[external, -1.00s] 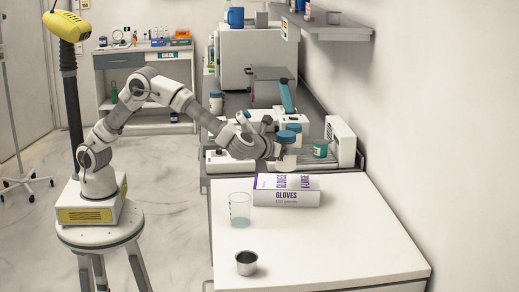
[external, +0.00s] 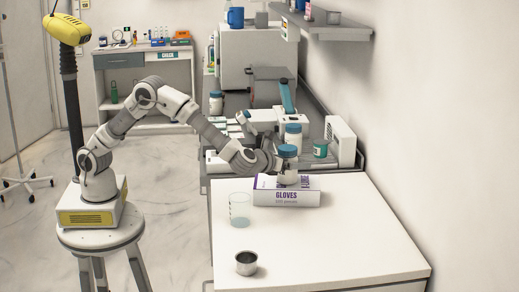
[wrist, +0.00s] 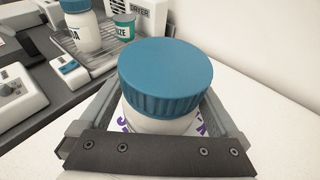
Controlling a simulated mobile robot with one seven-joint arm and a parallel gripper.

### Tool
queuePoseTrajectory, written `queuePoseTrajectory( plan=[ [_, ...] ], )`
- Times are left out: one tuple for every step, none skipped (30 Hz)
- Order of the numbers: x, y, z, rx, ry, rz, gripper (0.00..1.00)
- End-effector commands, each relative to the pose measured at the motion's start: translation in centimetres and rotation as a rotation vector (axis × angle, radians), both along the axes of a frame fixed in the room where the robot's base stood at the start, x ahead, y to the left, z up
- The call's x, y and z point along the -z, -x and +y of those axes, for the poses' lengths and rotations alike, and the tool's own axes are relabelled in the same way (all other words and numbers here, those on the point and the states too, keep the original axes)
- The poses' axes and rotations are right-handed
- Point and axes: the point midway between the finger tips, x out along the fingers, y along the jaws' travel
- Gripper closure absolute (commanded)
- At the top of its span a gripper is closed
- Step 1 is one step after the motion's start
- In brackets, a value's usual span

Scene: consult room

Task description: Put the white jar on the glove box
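The white jar with a blue ribbed lid (external: 288,151) is upright in my gripper (external: 283,168), directly over the glove box (external: 286,198). In the wrist view the jar's lid (wrist: 166,72) fills the middle, with a finger on each side of the white body. The gripper is shut on the jar. The glove box is white with purple lettering and lies on the white table; the jar and gripper hide part of its top. I cannot tell whether the jar's base touches the box.
A clear beaker (external: 239,210) and a small metal cup (external: 246,263) stand on the white table (external: 340,240). Behind it, another blue-lidded white jar (external: 293,136) and a green container (external: 320,149) stand near a white dryer (external: 340,141). The table's right side is free.

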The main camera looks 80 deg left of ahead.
Motion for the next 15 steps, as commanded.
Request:
queuePoseTrajectory(
  plan=[
    [0.0,0.0,0.0,0.000,0.000,0.000,0.00],
    [0.0,0.0,0.0,0.000,0.000,0.000,0.00],
    [0.0,0.0,0.0,0.000,0.000,0.000,0.00],
    [0.0,0.0,0.0,0.000,0.000,0.000,0.00],
    [0.0,0.0,0.0,0.000,0.000,0.000,0.00],
    [-0.1,0.0,0.0,0.000,0.000,0.000,0.00],
    [-0.1,0.0,0.0,0.000,0.000,0.000,0.00],
    [-0.3,0.0,0.0,0.000,0.000,0.000,0.00],
    [-0.5,0.0,0.0,0.000,0.001,-0.001,0.00],
    [-0.6,0.1,-0.2,0.001,0.000,0.000,0.00],
    [-0.6,0.4,-0.5,0.003,0.001,0.000,0.00],
    [-0.8,0.9,-0.8,0.003,0.001,0.000,0.00],
    [-1.0,1.2,-1.1,0.003,0.001,0.000,0.00],
    [-1.2,1.7,-1.5,0.003,0.001,0.000,0.00],
    [-1.4,2.4,-2.0,0.004,0.002,0.000,0.00]
  ],
)
